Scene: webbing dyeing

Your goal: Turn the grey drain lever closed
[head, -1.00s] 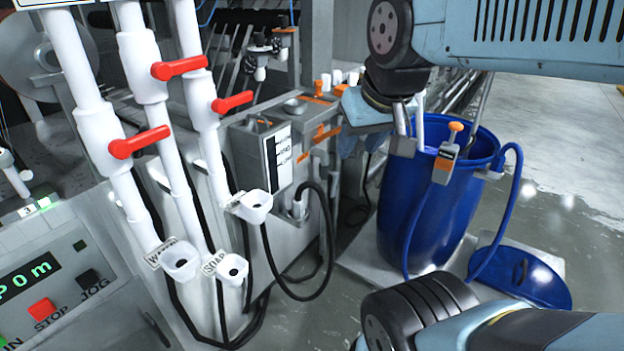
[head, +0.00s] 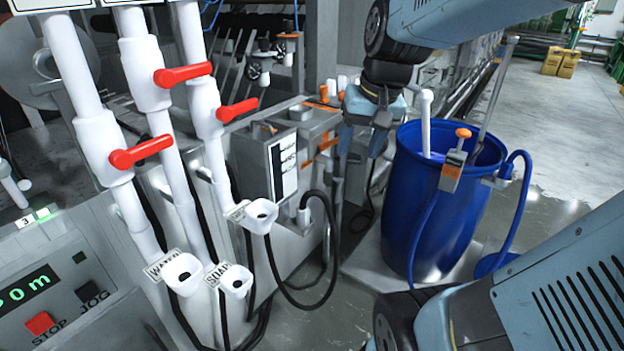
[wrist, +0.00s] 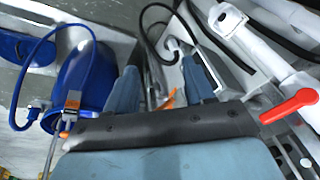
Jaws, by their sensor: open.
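My gripper (head: 361,143) hangs open with its fingers pointing down, between the grey machine box (head: 285,150) and the blue barrel (head: 432,215). In the wrist view its two blue fingers (wrist: 160,85) are spread apart with nothing held between them. A small orange part (wrist: 167,101) shows beyond the gap, close to the grey metalwork; I cannot tell whether it belongs to a lever. I cannot pick out the grey drain lever with certainty in either view. It may be hidden behind the gripper or the machine.
Three red-handled valves, one with a red handle (head: 182,74), sit on white pipes at left. White funnels (head: 182,273) and a looping black hose (head: 322,285) are below them. The barrel carries an orange-topped device (head: 453,160) and blue hose. Open floor lies at right.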

